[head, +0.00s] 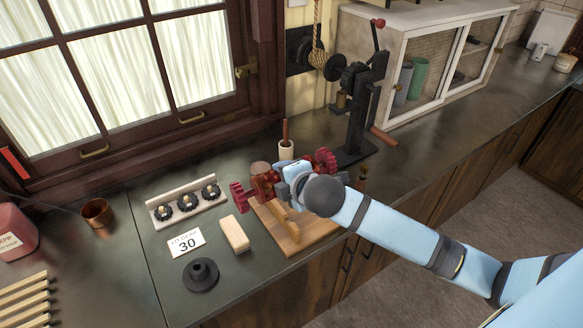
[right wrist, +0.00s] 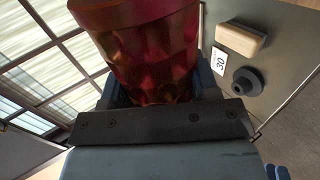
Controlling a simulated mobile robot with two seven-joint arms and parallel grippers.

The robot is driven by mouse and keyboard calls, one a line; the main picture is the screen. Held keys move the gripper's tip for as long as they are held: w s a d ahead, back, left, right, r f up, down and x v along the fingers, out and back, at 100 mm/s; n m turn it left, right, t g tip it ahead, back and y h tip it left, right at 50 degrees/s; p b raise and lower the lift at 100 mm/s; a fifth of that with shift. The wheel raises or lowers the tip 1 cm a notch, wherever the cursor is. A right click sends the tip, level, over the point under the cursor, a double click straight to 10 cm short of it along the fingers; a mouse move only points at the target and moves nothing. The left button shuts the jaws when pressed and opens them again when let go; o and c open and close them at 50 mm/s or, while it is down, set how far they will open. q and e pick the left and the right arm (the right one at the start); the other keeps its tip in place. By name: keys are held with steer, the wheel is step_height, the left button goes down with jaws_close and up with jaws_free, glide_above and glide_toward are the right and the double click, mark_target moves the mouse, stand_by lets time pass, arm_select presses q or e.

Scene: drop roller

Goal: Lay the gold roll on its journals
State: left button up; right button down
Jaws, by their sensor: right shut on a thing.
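My right gripper (head: 283,176) is over the wooden board and shut on a roll. In the right wrist view the roll (right wrist: 150,45) fills the space between the jaws; it looks reddish gold with dimpled sides. In the head view a brownish-gold end (head: 261,168) shows just left of the gripper, perhaps part of this roll. The red roller frame (head: 238,196) stands on the wooden board (head: 311,231), partly behind my gripper. Its journals are hidden, so I cannot tell whether the roll touches them. My left gripper is not in view.
A rack of black gears (head: 187,202), a card reading 30 (head: 187,243), a pale block (head: 235,234) and a black flanged piece (head: 201,274) lie left of the board. A black press (head: 362,110) stands behind it. A cup with a handle (head: 286,149) is close behind.

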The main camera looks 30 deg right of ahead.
steer(key=w+d+f+g, duration=0.1)
steer(key=d+f+g, duration=0.2)
steer(key=f, duration=0.3)
steer(key=w+d+f+g+p, duration=0.1)
steer(key=w+d+f+g, duration=0.1)
steer(key=f, duration=0.4)
steer(key=w+d+f+g+p, duration=0.1)
steer(key=w+d+f+g, duration=0.1)
steer(key=d+f+g, duration=0.3)
steer(key=shift+d+f, duration=0.6)
steer(key=shift+d, duration=0.15)
steer(key=shift+f+b, duration=0.3)
steer(key=shift+f, duration=0.45)
steer(key=shift+f+b, duration=0.4)
steer(key=shift+f, duration=0.6)
